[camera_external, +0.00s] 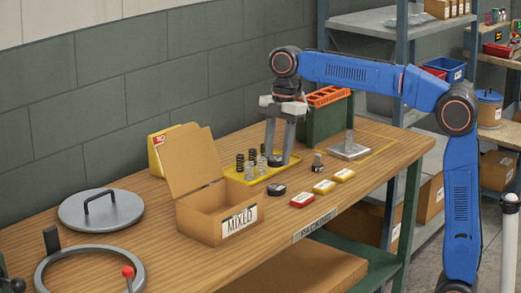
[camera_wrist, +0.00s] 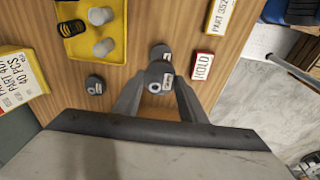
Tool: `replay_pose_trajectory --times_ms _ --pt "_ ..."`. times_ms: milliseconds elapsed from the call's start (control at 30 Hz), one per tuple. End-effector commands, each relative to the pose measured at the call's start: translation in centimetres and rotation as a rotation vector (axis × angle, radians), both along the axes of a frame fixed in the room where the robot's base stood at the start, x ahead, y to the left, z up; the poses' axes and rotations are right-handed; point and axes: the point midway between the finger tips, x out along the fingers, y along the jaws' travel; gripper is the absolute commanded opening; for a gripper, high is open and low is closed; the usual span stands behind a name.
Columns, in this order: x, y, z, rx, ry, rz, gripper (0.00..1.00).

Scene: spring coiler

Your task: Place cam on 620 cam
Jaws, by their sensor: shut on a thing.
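My gripper (camera_external: 279,158) is shut on a dark round cam (camera_wrist: 158,84) with a pale label too small to read. The gripper points down and holds the cam above the bench, near the yellow tray. A second dark cam (camera_external: 277,189) lies flat on the bench in front of the tray; it also shows in the wrist view (camera_wrist: 95,85), to the left of the held cam and apart from it. Its number is not readable. A small dark part with a pale top (camera_external: 317,165) stands on the bench to the right; the held cam overlaps it in the wrist view (camera_wrist: 160,53).
The yellow tray (camera_wrist: 120,40) holds springs and grey cylinders. A red HOLD box (camera_external: 302,200) and yellow boxes (camera_external: 324,186) lie near the front edge. The open MIXED carton (camera_external: 200,222) stands left. A green-and-orange fixture (camera_external: 327,118) stands behind the arm. A metal plate (camera_external: 348,150) lies right.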

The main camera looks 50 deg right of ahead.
Motion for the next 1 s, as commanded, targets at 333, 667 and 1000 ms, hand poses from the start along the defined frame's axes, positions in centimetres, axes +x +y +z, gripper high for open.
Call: replay_pose_trajectory --times_ms 333,667,1000 --pt "0.0 0.0 -2.9 0.000 0.000 0.000 0.07" --pt "0.0 0.0 -6.4 0.000 -0.002 0.000 0.07" --pt "0.0 0.0 -6.7 0.000 -0.001 0.000 0.07"
